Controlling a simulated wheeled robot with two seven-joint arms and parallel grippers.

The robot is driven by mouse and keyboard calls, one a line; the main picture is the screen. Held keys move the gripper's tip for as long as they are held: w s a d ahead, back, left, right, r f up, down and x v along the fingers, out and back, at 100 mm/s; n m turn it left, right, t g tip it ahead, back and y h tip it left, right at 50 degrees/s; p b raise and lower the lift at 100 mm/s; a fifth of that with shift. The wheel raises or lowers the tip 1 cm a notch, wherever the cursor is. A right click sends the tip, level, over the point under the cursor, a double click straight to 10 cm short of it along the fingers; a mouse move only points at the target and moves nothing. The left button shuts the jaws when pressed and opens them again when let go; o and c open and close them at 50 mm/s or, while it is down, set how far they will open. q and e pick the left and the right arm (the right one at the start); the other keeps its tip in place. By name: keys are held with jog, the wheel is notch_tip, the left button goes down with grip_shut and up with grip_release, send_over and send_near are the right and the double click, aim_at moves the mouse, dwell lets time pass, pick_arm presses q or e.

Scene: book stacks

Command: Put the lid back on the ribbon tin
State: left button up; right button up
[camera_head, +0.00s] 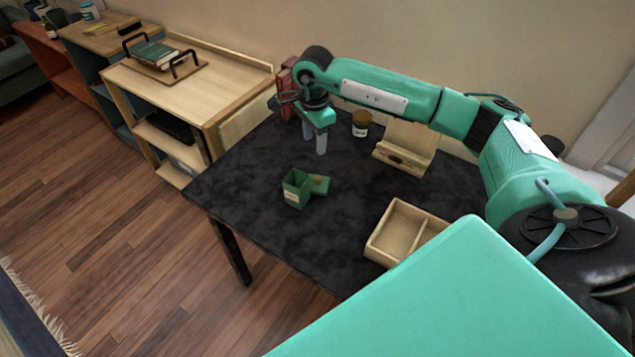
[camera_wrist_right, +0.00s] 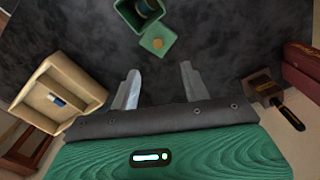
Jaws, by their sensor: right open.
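The ribbon tin (camera_head: 294,190) is a small green box with a pale label, standing open-topped on the dark table. Its green lid (camera_head: 320,188), with a yellowish patch on top, lies right beside it; I cannot tell whether they touch. In the right wrist view the tin (camera_wrist_right: 128,12) is at the top edge, partly cut off, with something pale inside, and the lid (camera_wrist_right: 158,40) lies just below it. My right gripper (camera_head: 315,150) points down above the table, behind the lid. Its fingers (camera_wrist_right: 159,75) are apart and empty. My left gripper does not show.
A wooden two-part tray (camera_head: 372,245) is at the front right of the table (camera_head: 260,160). A wooden stand (camera_head: 405,165), a brown-lidded jar (camera_head: 360,124) and red books (camera_head: 288,75) are at the back. A wooden shelf unit (camera_head: 190,90) stands left of the table.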

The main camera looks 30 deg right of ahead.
jog(key=p, duration=0.1)
send_over(318, 177)
jog(key=f, duration=0.8)
jog(key=shift+w+a, duration=0.2)
jog(key=shift+a, duration=0.2)
jog(key=shift+f, duration=0.25)
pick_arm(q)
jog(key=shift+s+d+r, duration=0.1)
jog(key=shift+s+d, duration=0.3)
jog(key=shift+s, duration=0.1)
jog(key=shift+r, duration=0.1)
pick_arm(e)
jog(key=shift+f, duration=0.1)
jog(key=shift+s+d+f+p, duration=0.1)
jog(key=shift+d+f+p, duration=0.05)
jog(key=shift+f+p, duration=0.3)
jog(key=shift+s+d+f+p, duration=0.1)
jog(key=shift+f+p, duration=0.1)
jog(key=shift+f, duration=0.35)
notch_tip(318, 177, down, 2)
jog(key=shift+f, duration=0.5)
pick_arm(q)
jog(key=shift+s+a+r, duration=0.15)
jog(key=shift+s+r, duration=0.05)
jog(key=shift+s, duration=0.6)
pick_arm(e)
jog(key=shift+d, duration=0.1)
grip_shut()
